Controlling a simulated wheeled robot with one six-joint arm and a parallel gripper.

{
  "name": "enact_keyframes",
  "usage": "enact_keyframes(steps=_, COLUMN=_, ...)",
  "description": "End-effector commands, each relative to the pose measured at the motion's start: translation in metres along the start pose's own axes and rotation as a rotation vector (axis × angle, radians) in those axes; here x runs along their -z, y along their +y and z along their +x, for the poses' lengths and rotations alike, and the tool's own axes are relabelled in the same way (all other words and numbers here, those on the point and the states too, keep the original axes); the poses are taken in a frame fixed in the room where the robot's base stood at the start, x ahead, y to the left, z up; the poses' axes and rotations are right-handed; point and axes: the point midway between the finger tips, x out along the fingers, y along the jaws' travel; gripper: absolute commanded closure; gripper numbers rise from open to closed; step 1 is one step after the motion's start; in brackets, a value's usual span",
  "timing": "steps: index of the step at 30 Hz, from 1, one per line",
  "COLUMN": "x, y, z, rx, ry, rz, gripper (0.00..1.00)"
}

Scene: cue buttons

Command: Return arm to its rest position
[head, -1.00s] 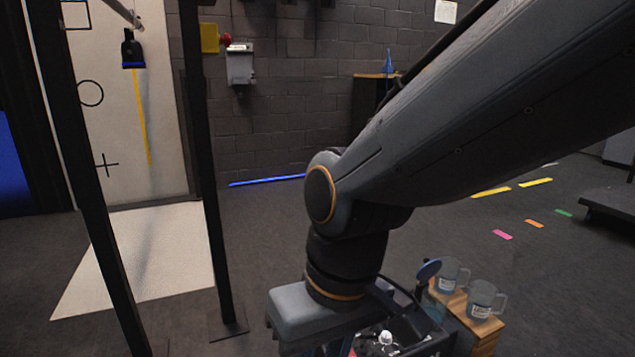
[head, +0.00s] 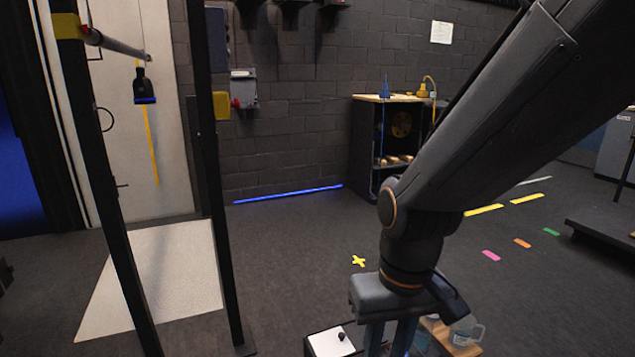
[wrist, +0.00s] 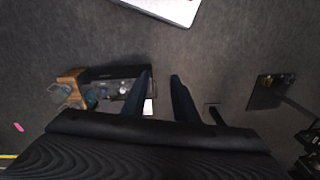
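My gripper (head: 388,336) hangs at the end of my arm at the lower middle of the head view, pointing down. In the wrist view my gripper (wrist: 160,78) shows two dark blue fingers standing apart with nothing held between them. The floor shows through the gap. In the head view my arm comes from the upper right and bends at an orange-ringed joint above the gripper. The gripper's lower end is cut off by the frame's bottom edge.
A wooden block (head: 432,328) with a clear mug (head: 466,331) stands right of my gripper. A dark box (wrist: 120,72) with small items lies near the fingers. Dark posts stand at left. A shelf cabinet (head: 360,150) stands against the back wall.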

Motion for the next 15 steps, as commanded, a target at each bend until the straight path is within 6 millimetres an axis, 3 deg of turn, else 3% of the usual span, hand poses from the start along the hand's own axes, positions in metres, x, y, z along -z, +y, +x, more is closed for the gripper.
enact_keyframes(steps=1, x=-0.004, y=0.007, z=-0.019, rx=-0.005, ry=-0.003, rz=0.022, gripper=0.73)
enact_keyframes(steps=15, x=-0.029, y=0.065, z=-0.100, rx=-0.043, ry=-0.025, rz=0.176, gripper=0.73)
